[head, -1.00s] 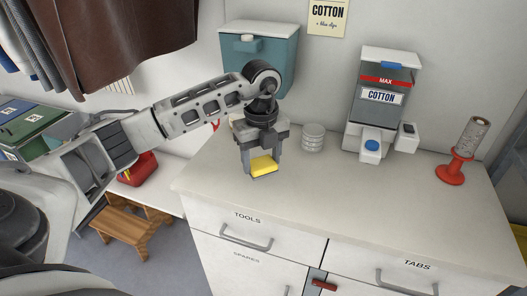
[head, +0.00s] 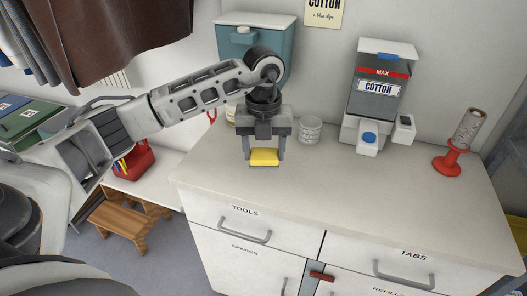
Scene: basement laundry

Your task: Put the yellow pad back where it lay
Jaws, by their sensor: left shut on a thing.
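The yellow pad (head: 264,157) is a small flat block between the fingers of my left gripper (head: 264,155). The gripper points down and is shut on the pad, over the left part of the white counter top (head: 340,193). I cannot tell whether the pad's underside touches the counter or hangs just above it. My right gripper is not in view.
Right of the gripper stands a stack of pale round discs (head: 310,130). Further right are the cotton dispenser (head: 374,98) and a red roll holder (head: 447,163). A teal box (head: 278,45) hangs on the wall behind. The counter's front middle is clear.

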